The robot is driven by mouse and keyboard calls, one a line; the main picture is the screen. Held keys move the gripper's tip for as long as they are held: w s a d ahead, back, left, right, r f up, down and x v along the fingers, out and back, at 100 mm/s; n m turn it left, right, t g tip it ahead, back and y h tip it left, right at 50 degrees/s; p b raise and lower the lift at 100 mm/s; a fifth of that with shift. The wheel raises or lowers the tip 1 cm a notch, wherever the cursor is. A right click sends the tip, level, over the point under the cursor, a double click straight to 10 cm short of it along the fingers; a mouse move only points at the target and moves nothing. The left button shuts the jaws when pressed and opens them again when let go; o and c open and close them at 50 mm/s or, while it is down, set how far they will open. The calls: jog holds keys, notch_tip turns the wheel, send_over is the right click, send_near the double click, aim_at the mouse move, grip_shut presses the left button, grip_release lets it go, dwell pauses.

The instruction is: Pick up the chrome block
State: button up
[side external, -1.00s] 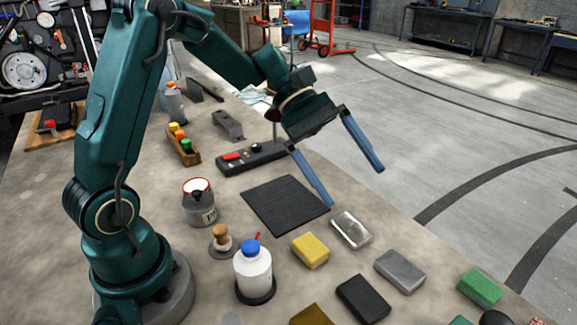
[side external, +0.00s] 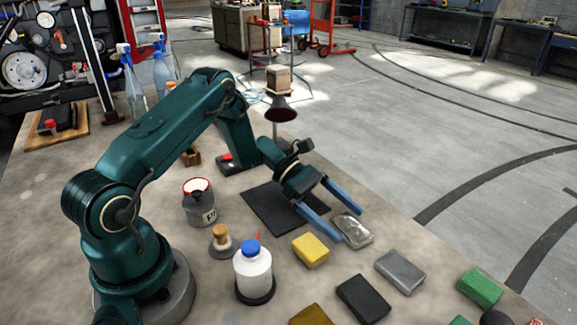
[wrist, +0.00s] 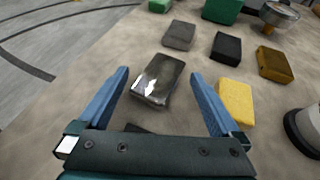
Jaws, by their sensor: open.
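The chrome block (side external: 354,229) lies on the bench top, shiny and rounded at the edges. In the wrist view the chrome block (wrist: 158,80) sits ahead of and between the two blue fingers. My gripper (side external: 350,225) is open and empty, low over the bench. My gripper also shows in the wrist view (wrist: 160,77). I cannot tell whether either finger touches the block.
A yellow block (side external: 310,250) lies close to the near finger. A grey block (side external: 400,271), a black block (side external: 363,299) and a green block (side external: 480,287) lie farther along. A black mat (side external: 262,214) lies under my wrist. A white bottle (side external: 253,272) stands nearer my base.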

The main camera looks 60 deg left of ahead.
jog(key=shift+w+d+f, duration=0.2)
jog(key=shift+d+f, duration=0.05)
jog(key=shift+d, duration=0.35)
grip_shut()
